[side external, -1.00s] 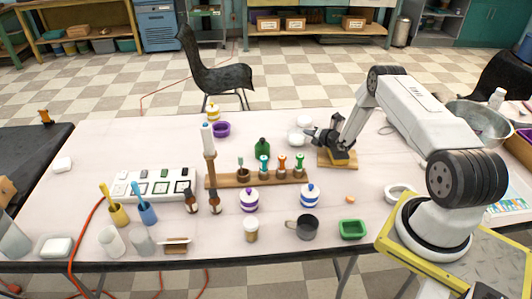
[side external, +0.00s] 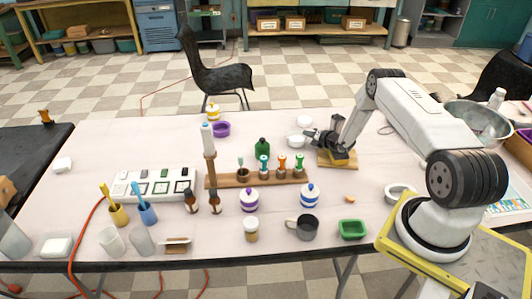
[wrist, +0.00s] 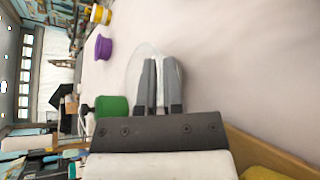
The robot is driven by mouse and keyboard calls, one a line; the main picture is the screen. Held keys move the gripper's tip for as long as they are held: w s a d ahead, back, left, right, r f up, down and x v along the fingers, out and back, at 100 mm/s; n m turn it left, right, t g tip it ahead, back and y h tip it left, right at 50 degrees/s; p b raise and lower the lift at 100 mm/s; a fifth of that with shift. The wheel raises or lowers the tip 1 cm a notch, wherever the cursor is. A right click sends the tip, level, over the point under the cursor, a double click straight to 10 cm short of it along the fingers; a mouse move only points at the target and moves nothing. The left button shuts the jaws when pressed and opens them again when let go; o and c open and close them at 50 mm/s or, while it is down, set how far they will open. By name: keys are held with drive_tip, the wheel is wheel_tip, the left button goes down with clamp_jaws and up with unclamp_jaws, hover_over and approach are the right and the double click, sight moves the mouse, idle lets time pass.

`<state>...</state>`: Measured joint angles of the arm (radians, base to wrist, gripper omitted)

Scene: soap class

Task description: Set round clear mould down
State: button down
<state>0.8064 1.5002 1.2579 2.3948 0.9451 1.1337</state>
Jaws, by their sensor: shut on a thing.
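The round clear mould (wrist: 136,72) is a see-through disc gripped between the grey fingers of my gripper (wrist: 160,62) in the wrist view. In the side view it shows as a pale round shape (side external: 295,141) at the tips of my gripper (side external: 308,133), which points left over the back right of the table. My gripper is shut on the mould. Whether the mould's underside touches the table cannot be told. The fingers hide part of it.
A green bottle (side external: 262,148) and a wooden rack (side external: 225,181) with stamps stand to the front left. A purple bowl (side external: 221,129) is further left. A wooden board (side external: 345,162) lies under my wrist.

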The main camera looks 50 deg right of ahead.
drive_tip(key=shift+s+f, duration=0.1)
drive_tip(key=shift+f, duration=0.45)
drive_tip(key=c, duration=0.7)
unclamp_jaws()
drive_tip(key=shift+s+f, duration=0.1)
drive_tip(key=shift+f, duration=0.1)
drive_tip(key=shift+s, duration=0.15)
drive_tip(key=shift+r+v, duration=0.25)
drive_tip(key=shift+v, duration=1.6)
drive_tip(key=shift+r+v, duration=0.25)
drive_tip(key=shift+v, duration=1.55)
